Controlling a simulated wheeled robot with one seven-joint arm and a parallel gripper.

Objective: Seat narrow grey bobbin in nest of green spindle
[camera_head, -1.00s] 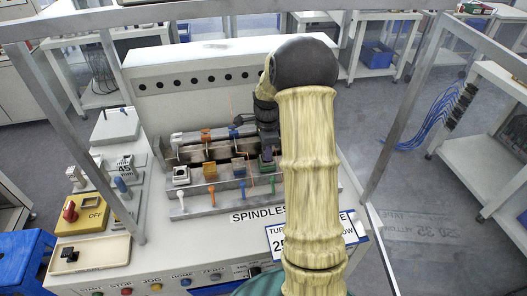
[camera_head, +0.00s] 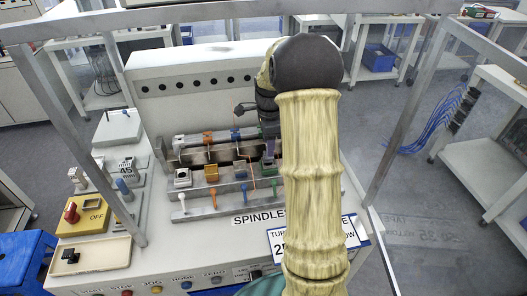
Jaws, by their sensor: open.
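The spindle row shows white, orange, blue and green colour marks on the machine. The green spindle (camera_head: 268,166) is at the right end of the row, partly covered by my arm. A greyish-purple piece (camera_head: 270,149) stands at the green spindle, just below my gripper; I cannot tell whether it is the narrow grey bobbin or how it sits in the nest. My gripper (camera_head: 267,128) is open above that spot, with its fingertips mostly hidden by my forearm. A gap between the gripper and the piece is hard to make out.
A beige tray (camera_head: 105,252) with a small black item (camera_head: 70,256) lies front left. A yellow OFF switch box (camera_head: 83,215) and several small fixtures stand left of the spindles. Metal frame posts (camera_head: 400,110) flank the machine on both sides.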

